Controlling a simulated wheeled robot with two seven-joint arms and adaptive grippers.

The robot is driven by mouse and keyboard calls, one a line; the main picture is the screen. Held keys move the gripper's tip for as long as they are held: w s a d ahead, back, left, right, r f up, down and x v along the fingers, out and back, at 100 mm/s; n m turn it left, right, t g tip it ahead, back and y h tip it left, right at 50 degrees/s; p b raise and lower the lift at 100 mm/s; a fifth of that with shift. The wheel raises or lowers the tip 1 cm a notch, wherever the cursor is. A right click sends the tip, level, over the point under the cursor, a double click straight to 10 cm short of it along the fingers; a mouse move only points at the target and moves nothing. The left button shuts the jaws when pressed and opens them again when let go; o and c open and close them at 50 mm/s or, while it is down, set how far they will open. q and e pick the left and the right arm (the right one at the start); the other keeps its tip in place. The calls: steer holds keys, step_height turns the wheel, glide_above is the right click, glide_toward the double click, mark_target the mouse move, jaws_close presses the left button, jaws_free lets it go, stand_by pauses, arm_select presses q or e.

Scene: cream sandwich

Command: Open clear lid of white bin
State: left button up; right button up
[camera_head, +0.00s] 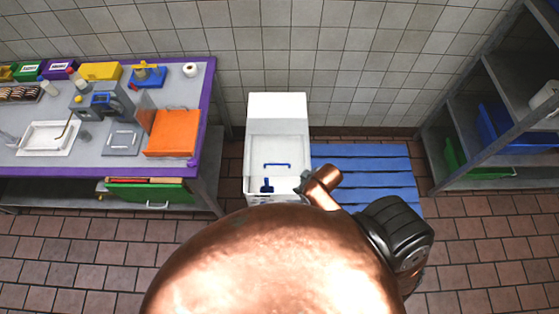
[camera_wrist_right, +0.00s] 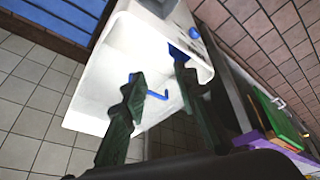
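The white bin (camera_head: 278,108) stands against the tiled wall in the head view. Its clear lid (camera_head: 265,148) seems to lie down over the front opening, with a blue handle (camera_head: 277,164) on it. My copper arm hides the bin's lower front. In the right wrist view the white bin (camera_wrist_right: 105,75) fills the middle. My right gripper (camera_wrist_right: 155,65) has its two dark fingers apart, over the bin. A blue handle (camera_wrist_right: 158,95) shows between them; I cannot tell if a finger touches it. My left gripper is not in view.
A purple-edged table (camera_head: 205,100) with an orange box (camera_head: 172,132) and other items stands left of the bin. A blue slatted pallet (camera_head: 365,160) lies right of it. A grey shelf (camera_head: 470,130) stands further right. The tiled floor at left is open.

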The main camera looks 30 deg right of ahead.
steer(key=w+d+f+n+y, duration=0.1)
steer(key=w+f+n, duration=0.25)
steer(key=w, duration=0.45)
steer(key=w+d+f+n+y, duration=0.1)
steer(key=w+d+f+n, duration=0.1)
steer(key=w+n, duration=0.45)
steer(key=shift+m, duration=0.9)
steer(key=x, duration=0.4)
steer(key=w+x, duration=0.1)
steer(key=x, duration=0.3)
steer(key=shift+r, duration=0.2)
jaws_close()
